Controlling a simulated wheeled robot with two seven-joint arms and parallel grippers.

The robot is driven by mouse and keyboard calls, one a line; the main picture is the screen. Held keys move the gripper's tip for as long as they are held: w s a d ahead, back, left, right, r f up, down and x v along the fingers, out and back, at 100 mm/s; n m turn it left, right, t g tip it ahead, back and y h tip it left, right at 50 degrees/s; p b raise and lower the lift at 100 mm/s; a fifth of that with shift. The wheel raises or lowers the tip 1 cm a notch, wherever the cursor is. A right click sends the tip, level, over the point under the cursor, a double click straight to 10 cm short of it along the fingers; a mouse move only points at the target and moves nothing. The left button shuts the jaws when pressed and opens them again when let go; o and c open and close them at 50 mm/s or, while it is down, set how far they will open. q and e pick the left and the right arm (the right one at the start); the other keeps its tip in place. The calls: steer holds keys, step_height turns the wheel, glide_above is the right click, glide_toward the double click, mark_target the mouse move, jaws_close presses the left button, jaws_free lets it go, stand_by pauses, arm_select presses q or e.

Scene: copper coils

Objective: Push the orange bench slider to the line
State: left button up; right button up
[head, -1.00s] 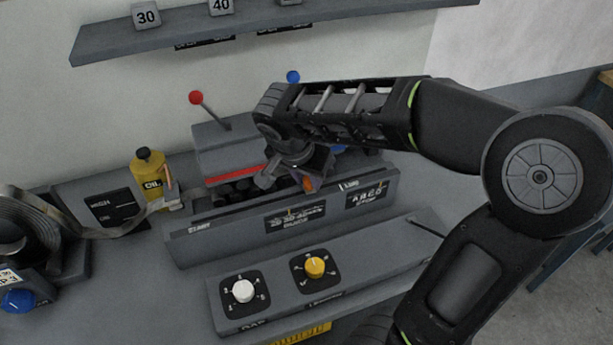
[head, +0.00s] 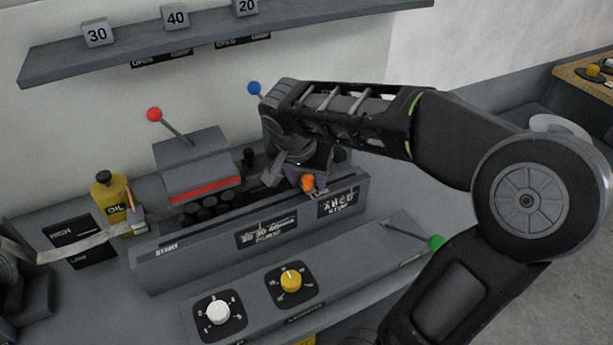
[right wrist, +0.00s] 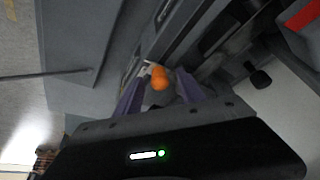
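The orange slider knob (head: 307,182) sits on top of the grey bench rail (head: 152,278), near the rail's right end. My right gripper (head: 291,178) is down at the rail just behind and left of the knob. In the right wrist view, the orange knob (right wrist: 158,78) shows between the two purple-grey fingers (right wrist: 160,88), which stand apart with gaps beside it. Whether a finger touches the knob is unclear.
A grey machine with a red stripe (head: 203,190) and a red-ball lever (head: 154,114) stands behind the rail. A yellow oil bottle (head: 109,196) is to the left. A panel with a white dial (head: 218,312) and yellow dial (head: 291,281) lies in front. A shelf (head: 300,30) hangs above.

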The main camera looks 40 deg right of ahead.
steer(key=shift+r, duration=0.1)
steer(key=v, duration=0.7)
steer(key=shift+a+r+b, duration=0.15)
steer(key=shift+r+b, duration=0.1)
steer(key=shift+b, duration=0.15)
steer(key=shift+s, duration=0.1)
